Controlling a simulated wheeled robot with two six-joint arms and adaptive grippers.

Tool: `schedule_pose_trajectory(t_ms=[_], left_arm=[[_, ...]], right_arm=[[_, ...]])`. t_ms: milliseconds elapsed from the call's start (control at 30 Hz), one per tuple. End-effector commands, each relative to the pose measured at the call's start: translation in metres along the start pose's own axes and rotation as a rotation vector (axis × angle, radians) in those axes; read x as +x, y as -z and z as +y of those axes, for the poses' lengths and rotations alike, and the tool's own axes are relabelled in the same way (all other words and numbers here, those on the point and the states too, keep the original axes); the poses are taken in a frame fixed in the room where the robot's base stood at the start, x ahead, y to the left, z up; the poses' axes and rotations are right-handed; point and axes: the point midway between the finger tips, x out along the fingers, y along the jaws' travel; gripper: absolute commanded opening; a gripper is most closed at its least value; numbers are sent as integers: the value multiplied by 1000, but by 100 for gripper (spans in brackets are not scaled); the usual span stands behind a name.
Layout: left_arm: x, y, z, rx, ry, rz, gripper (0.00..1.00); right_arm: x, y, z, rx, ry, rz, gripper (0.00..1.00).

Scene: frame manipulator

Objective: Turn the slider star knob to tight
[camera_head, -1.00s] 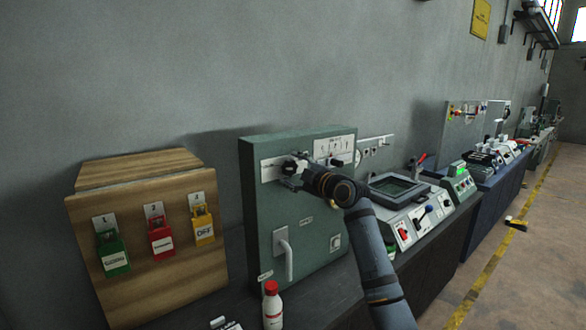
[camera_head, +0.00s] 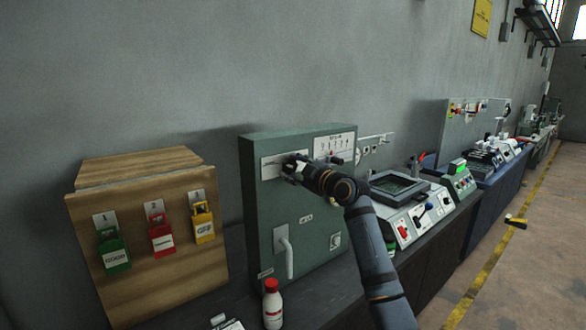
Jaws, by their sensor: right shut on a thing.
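A green cabinet (camera_head: 312,215) stands on the dark bench, with a pale slider plate (camera_head: 271,167) near the top of its front. My right gripper (camera_head: 290,167) is at the right part of this plate, its arm coming up from the lower right. It is shut on the slider star knob, which is mostly hidden behind the fingers. I cannot read the knob's marks or its angle from here. My left gripper is not in view.
A wooden box (camera_head: 145,275) with green, red and yellow padlocks stands left of the cabinet. A white bottle (camera_head: 272,308) with a red cap stands in front. The cabinet's grey handle (camera_head: 287,252) sticks out below my gripper. Control panels line the bench to the right.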

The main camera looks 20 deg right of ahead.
Motion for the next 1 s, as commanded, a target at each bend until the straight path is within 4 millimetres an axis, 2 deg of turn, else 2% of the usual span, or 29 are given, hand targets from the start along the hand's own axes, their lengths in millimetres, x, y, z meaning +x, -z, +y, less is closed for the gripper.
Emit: schedule_pose_trajectory(t_ms=[467, 1000], left_arm=[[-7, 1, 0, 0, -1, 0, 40], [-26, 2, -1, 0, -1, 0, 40]], right_arm=[[0, 0, 0, 442, 1, -1, 16], [0, 1, 0, 955, 1, -2, 16]])
